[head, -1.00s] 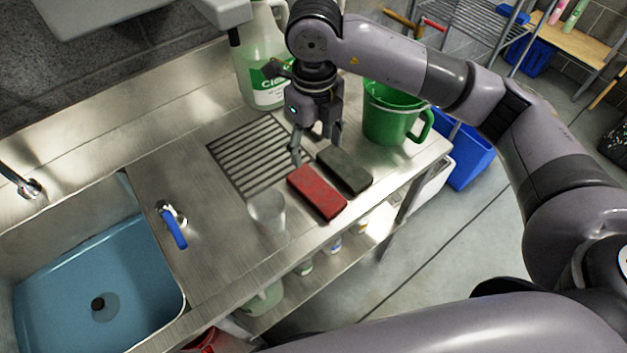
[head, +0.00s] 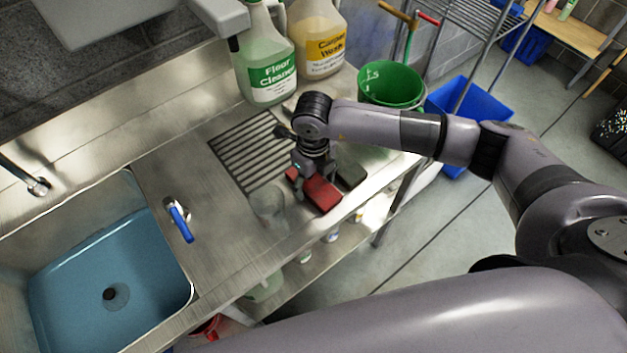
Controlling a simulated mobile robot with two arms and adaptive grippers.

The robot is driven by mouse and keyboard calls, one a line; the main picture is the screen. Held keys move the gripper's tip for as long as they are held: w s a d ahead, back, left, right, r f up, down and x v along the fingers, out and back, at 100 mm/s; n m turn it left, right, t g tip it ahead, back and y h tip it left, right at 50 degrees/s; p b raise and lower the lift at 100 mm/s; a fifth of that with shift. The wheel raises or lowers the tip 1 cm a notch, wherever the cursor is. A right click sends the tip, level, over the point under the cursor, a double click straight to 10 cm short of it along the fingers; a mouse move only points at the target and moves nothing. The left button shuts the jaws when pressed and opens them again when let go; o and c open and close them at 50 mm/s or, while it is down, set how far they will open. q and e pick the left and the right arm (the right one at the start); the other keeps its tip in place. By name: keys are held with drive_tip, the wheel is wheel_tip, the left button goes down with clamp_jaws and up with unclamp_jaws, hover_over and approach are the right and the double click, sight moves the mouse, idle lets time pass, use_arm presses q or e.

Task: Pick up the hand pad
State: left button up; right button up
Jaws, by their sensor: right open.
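A red pad (head: 322,193) lies flat on the steel counter near its front edge. I cannot tell by sight which one is called the hand pad. My right gripper (head: 313,184) points down, open, low over the red pad. One finger shows at the red pad's left end; the other finger is mostly hidden, and contact cannot be made out. My left gripper is out of view.
A clear cup (head: 268,202) stands just left of the red pad. A sink with a blue basin (head: 70,285) is at left.

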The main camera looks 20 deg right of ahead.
sight(313, 183)
drive_tip(key=shift+f, duration=0.2)
drive_tip(key=c, duration=0.8)
drive_tip(key=shift+o, duration=0.2)
drive_tip(key=shift+r, duration=0.1)
wheel_tip(313, 183, up, 20)
drive_tip(key=b, duration=0.4)
